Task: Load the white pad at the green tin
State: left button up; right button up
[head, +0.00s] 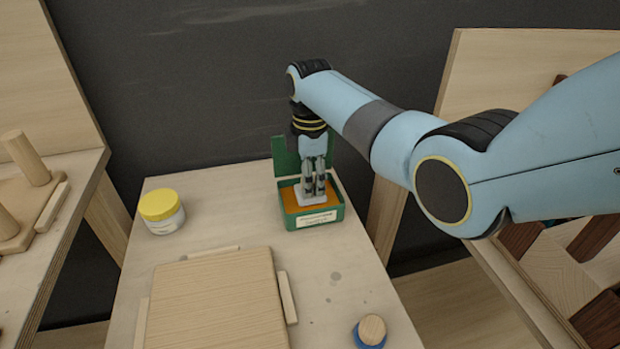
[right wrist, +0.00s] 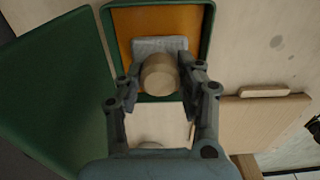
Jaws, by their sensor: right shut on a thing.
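The green tin (head: 318,218) stands open at the back of the middle table, its lid (head: 284,156) raised behind it. An orange surface (head: 288,200) fills its inside. The white pad (head: 304,199) is within the tin's rim, over or on the orange; I cannot tell whether it touches. My right gripper (head: 313,190) points down into the tin, its fingers shut around the pad's round wooden knob (right wrist: 159,73). The pad (right wrist: 150,45) looks grey in the right wrist view, inside the tin's walls. My left gripper is out of view.
A jar with a yellow lid (head: 161,209) stands left of the tin. A flat wooden board (head: 217,303) lies in front, with thin strips along its edges. A blue-based wooden knob (head: 370,331) is at front right. A pegged wooden piece (head: 25,205) sits on the left table.

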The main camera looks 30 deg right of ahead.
jog(key=shift+f, duration=0.3)
jog(key=shift+f, duration=0.1)
dwell(1.7)
notch_tip(320, 180, up, 7)
jog(key=p, duration=0.8)
dwell(0.5)
